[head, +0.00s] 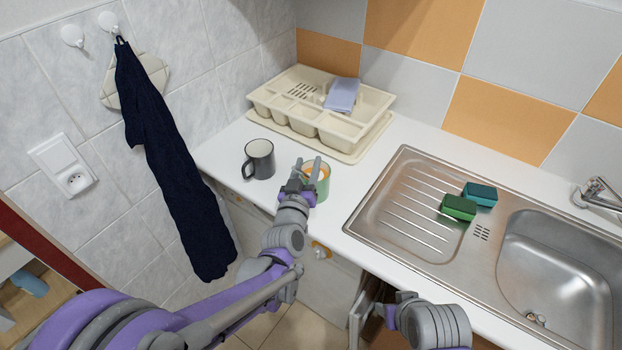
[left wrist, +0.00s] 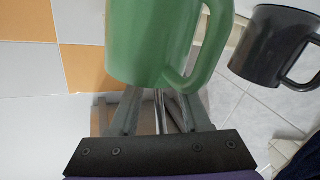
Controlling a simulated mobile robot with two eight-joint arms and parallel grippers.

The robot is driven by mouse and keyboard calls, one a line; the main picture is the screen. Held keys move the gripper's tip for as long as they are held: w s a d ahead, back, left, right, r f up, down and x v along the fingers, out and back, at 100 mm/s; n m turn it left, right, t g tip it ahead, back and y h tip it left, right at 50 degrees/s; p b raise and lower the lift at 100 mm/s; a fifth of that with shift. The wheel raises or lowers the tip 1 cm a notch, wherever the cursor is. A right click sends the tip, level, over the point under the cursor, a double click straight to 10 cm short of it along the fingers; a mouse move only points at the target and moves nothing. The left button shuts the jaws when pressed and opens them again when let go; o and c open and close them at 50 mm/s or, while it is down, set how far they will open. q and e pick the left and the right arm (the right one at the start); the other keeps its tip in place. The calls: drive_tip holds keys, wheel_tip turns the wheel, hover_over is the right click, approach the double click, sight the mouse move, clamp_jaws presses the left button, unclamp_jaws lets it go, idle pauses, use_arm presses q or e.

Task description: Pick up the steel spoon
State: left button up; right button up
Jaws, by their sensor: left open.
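I cannot make out the steel spoon for certain in the head view. In the left wrist view a thin shiny metal bar (left wrist: 161,112) shows between the fingers, below the green mug (left wrist: 150,42); I cannot tell whether it is the spoon. My left gripper (head: 308,166) is open at the green mug (head: 323,184) on the counter, its fingers at the mug's near left side. It also shows in the left wrist view (left wrist: 158,104), where the mug hides the fingertips. My right gripper (head: 382,311) is low in front of the counter, and its fingers are unclear.
A dark grey mug (head: 261,160) stands left of the green one. A cream dish rack (head: 310,120) with a bluish cloth (head: 342,95) is behind. The steel sink (head: 395,190) with two sponges (head: 459,207) lies right. A dark towel (head: 170,150) hangs on the left wall.

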use_arm(q)
clamp_jaws()
drive_tip(key=shift+r, duration=0.1)
idle(0.3)
